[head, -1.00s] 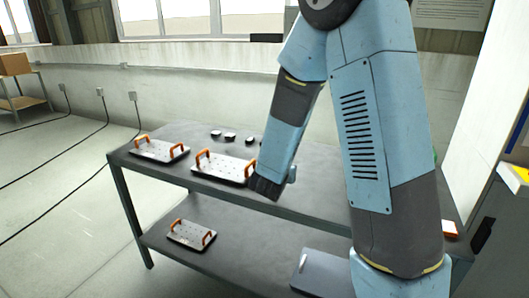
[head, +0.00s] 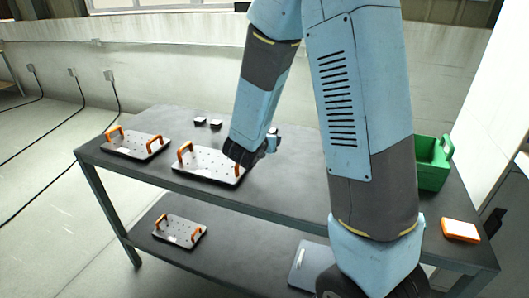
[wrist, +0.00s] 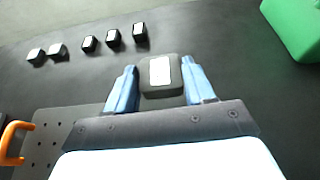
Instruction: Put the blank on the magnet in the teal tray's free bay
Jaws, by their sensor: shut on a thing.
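My gripper (wrist: 161,73) is shut on a dark block (wrist: 148,91) with a white top face, one blue finger at each side. I cannot tell for sure that this block is the blank. In the head view my gripper (head: 272,141) is over the dark table, just right of the middle perforated plate; the held block is not clear there. Several similar dark blocks with white tops stand at the far left in the wrist view, such as one block (wrist: 140,33). I see no tray that is clearly teal, and no magnet that I can identify.
The dark table (head: 290,195) carries two perforated plates with orange handles, the left plate (head: 138,147) and the middle plate (head: 205,166). A green bin (head: 433,165) and an orange-and-white item (head: 461,230) are on the right. Another plate (head: 180,231) lies on the lower shelf.

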